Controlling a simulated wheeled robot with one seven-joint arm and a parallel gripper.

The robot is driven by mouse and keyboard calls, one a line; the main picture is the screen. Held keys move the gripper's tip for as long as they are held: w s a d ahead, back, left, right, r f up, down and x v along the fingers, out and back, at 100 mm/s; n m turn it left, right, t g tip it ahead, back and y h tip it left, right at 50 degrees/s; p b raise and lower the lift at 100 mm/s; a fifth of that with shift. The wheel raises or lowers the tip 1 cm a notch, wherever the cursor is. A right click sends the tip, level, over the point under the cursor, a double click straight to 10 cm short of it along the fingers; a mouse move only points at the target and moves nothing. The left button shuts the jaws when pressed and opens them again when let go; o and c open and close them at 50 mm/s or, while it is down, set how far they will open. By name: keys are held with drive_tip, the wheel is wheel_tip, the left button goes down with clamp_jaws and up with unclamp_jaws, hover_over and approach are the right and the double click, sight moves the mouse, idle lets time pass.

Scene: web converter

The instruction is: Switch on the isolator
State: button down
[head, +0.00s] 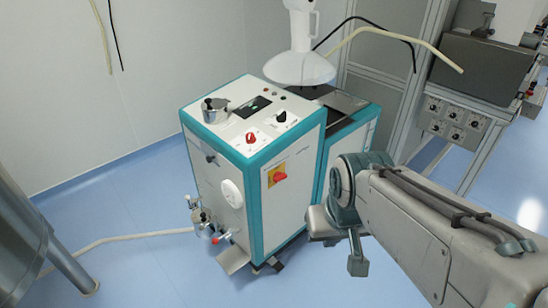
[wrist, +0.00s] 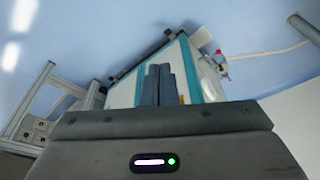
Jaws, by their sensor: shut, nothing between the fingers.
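The isolator (head: 279,176) is a red rotary handle on a yellow plate, on the white front panel of a teal-edged machine (head: 300,213). In the head view my gripper (head: 320,223) is right of and below the isolator, apart from it, and partly hidden by my own arm. In the wrist view the two dark fingers (wrist: 157,85) are together with nothing between them. They point toward the machine (wrist: 124,91) and cover part of its panel. A sliver of yellow shows just right of the fingers; the red handle is hidden there.
A red knob (head: 251,138), a black knob (head: 282,117) and a metal pot (head: 215,110) are on the machine's top. A white hood (head: 299,66) hangs above. Valves (head: 203,218) stick out at the lower left. A grey control cabinet (head: 452,122) stands right.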

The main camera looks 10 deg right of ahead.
drive_tip(key=w+d+f+t+b, duration=0.2)
drive_tip(key=w+d+t+b, duration=0.15)
drive_tip(key=w, duration=0.75)
drive_tip(key=w+d+f+n+t+b, duration=0.1)
drive_tip(key=w+d+f+t+b, duration=0.3)
drive_tip(key=w, duration=0.6)
drive_tip(key=w+d+f+t+b, duration=0.15)
drive_tip(key=w+b, duration=0.35)
drive_tip(key=w, duration=0.6)
drive_tip(key=w+a+f+n+y+b, duration=0.3)
drive_tip(key=w+f+n+y+b, duration=0.3)
drive_tip(key=f, duration=0.7)
drive_tip(key=w+y+b, duration=0.2)
drive_tip(key=y, duration=0.1)
drive_tip(key=shift+a, duration=0.35)
drive_tip(key=shift+w, duration=0.15)
